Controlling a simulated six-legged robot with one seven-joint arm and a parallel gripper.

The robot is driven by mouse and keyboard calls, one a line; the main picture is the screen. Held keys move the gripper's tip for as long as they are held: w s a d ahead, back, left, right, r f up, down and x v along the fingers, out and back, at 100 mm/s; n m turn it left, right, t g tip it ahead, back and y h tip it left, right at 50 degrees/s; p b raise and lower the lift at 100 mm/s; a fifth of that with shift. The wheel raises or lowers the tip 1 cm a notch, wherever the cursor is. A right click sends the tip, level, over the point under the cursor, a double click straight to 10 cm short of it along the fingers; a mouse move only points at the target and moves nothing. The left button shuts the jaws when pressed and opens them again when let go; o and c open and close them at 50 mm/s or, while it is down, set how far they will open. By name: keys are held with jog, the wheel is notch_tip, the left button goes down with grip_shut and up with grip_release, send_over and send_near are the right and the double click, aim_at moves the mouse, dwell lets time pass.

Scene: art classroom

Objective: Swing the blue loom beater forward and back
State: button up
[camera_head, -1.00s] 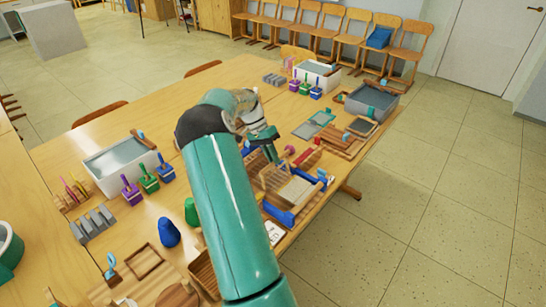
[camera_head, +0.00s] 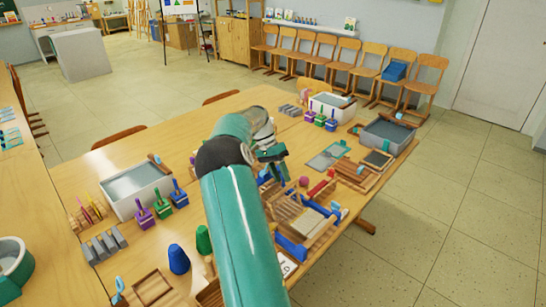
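A small wooden loom (camera_head: 312,222) with blue parts stands on the table near its right edge, just right of my arm. A blue bar (camera_head: 320,208) lies across its far side, and another blue bar (camera_head: 291,248) is at its near side. I cannot tell which blue part is the beater. My gripper (camera_head: 272,160) is above the table at the loom's far left side, pointing down. A bit of blue shows just below it. Whether it touches the loom, and whether its fingers are open or shut, is too small to tell. My arm hides the table left of the loom.
White trays (camera_head: 137,187), a grey tray (camera_head: 386,136), paint pots (camera_head: 162,208), and blue and green cones (camera_head: 178,259) crowd the table (camera_head: 215,118). Chairs (camera_head: 345,58) line the back wall. The floor (camera_head: 455,215) to the right is clear.

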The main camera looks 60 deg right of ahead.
jog(key=v, duration=0.8)
jog(key=shift+r, duration=0.2)
jog(key=shift+w, duration=0.15)
jog(key=w+a+r+n+t+h, duration=0.1)
jog(key=a+r+n+t, duration=0.35)
jog(key=a, duration=0.95)
jog(key=w+a+r+n+t, duration=0.15)
jog(key=a+r+n, duration=0.35)
jog(key=a+r, duration=0.6)
jog(key=s+a+f+n+t, duration=0.3)
jog(key=s+a+n, duration=0.2)
jog(key=a, duration=0.8)
jog(key=s+a+f+n+t, duration=0.2)
jog(key=s+a+n, duration=0.3)
jog(key=s+a, duration=0.4)
jog(key=a+f, duration=0.1)
jog(key=a, duration=0.3)
jog(key=shift+s+a+t, duration=0.2)
jog(key=shift+a+t, duration=0.2)
